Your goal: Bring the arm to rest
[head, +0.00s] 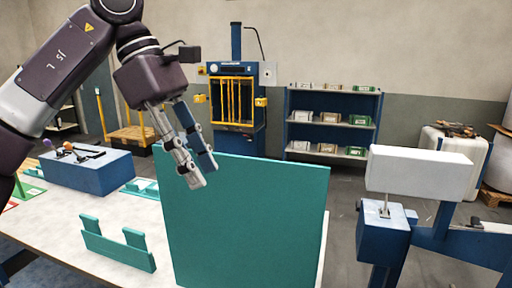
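My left arm comes in from the upper left, and its gripper (203,173) points down and to the right. The two fingers lie close together in this view, with nothing visible between them. I cannot tell whether they are shut or whether the angle hides a gap. The fingertips show in front of the upper left part of an upright teal panel (245,225); I cannot tell if they touch it. My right gripper is not in view.
The white table (75,235) holds a teal bracket (117,248) with two raised ends and a blue block (88,172) with tools on it. A blue stand with a white block (418,172) is at right. A shelf (330,132) and a blue-yellow machine (235,100) stand behind.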

